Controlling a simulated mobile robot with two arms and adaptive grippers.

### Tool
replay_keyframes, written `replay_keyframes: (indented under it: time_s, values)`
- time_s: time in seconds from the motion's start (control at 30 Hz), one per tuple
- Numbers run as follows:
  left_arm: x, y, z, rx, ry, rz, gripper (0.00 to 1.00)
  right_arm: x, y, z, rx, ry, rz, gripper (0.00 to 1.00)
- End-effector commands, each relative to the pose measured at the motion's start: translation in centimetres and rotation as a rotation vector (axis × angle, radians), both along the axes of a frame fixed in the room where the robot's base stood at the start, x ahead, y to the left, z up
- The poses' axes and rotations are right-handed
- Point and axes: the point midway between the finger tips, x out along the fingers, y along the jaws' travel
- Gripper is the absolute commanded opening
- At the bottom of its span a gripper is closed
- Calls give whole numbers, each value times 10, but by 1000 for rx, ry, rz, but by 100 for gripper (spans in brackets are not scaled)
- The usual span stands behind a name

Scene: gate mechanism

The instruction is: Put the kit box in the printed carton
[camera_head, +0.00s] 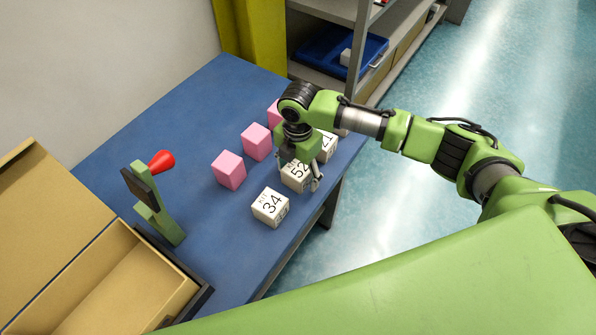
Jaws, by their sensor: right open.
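Three white kit boxes with black print stand in a row on the blue table: one marked 34 (270,207), one marked 52 (294,178), and one partly hidden whose print seems to end in 21 (328,144). My right gripper (300,178) is open above the box marked 52, pointing down, with its fingers at either side of it. I cannot tell whether they touch it. An open brown carton (50,215) is at the lower left, cut off by the frame; no print shows on it. My left gripper is out of view.
Pink blocks (229,170) stand in a row behind the kit boxes. The blue table (190,100) is bare at the back left. A shelf with a blue tray (340,55) stands beyond.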

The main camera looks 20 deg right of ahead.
Motion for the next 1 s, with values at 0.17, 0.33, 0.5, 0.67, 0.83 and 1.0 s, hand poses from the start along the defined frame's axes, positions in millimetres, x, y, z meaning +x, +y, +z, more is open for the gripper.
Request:
replay_keyframes:
  time_s: [0.17, 0.33, 0.5, 0.67, 0.83, 1.0]
  values:
    - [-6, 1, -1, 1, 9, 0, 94, 0, 0, 0, 0, 0, 0, 63]
    - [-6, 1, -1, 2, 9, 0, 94, 0, 0, 0, 0, 0, 0, 19]
    - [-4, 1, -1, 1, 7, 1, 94, 0, 0, 0, 0, -1, -1, 10]
    - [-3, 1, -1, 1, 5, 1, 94, 1, 0, 1, 0, -1, -1, 10]
    - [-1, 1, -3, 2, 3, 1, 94, 1, 0, 10, 0, -2, -2, 10]
    - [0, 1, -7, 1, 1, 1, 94, -1, 0, 34, 2, -3, 1, 10]
